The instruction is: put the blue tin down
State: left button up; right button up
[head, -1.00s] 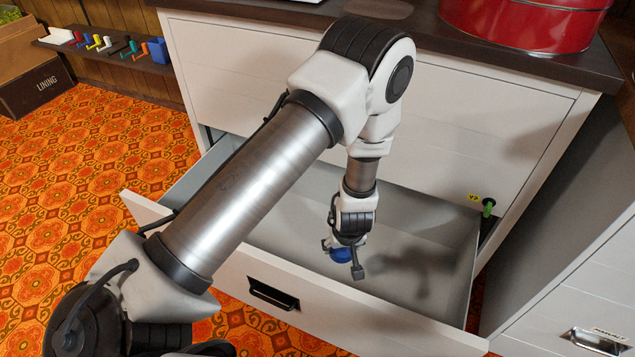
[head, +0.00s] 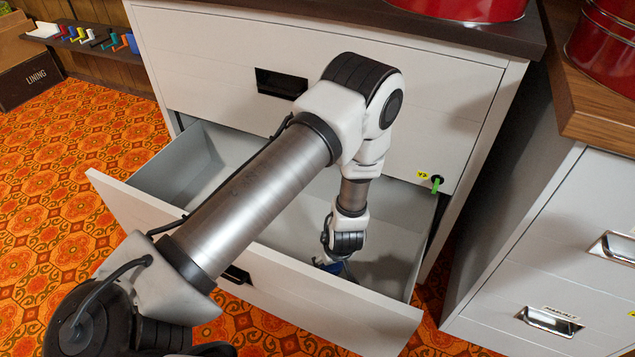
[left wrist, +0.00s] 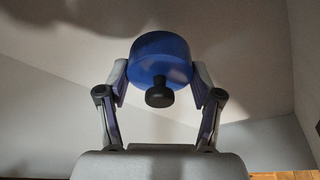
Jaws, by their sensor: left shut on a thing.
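The blue tin (left wrist: 160,58) is a round lidded tin with a black knob in the left wrist view, the knob facing the camera. My left gripper (left wrist: 160,80) is shut on its sides, one finger on each side. In the head view only a bit of the blue tin (head: 328,267) shows below my left gripper (head: 335,262), inside the open drawer (head: 385,255) close behind its front panel. The front panel and the hand hide the rest. I cannot tell whether the tin touches the drawer floor. My right gripper is not in view.
The drawer's visible floor around the hand looks empty. A green peg (head: 436,185) by a yellow tag is at its right rear. A second cabinet (head: 540,260) with red tins (head: 605,45) stands right. A rack with coloured hooks (head: 85,36) is far left.

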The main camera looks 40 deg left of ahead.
aim_at(334, 265)
pick_arm(q)
notch_tip(334, 265, down, 6)
jog(key=b, duration=0.3)
jog(key=shift+f, duration=0.1)
jog(key=shift+r, duration=0.2)
jog(key=shift+c, duration=0.7)
jog(key=shift+f, duration=0.2)
jog(key=o, duration=1.5)
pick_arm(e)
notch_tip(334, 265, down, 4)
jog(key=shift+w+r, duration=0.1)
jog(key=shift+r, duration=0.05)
pick_arm(q)
jog(key=shift+r, duration=0.1)
jog(key=p+v, duration=0.7)
jog(key=v, duration=0.4)
jog(key=shift+r, duration=0.4)
jog(key=shift+s+d+r, duration=0.1)
jog(key=shift+d+r, duration=0.05)
jog(key=shift+r, duration=0.05)
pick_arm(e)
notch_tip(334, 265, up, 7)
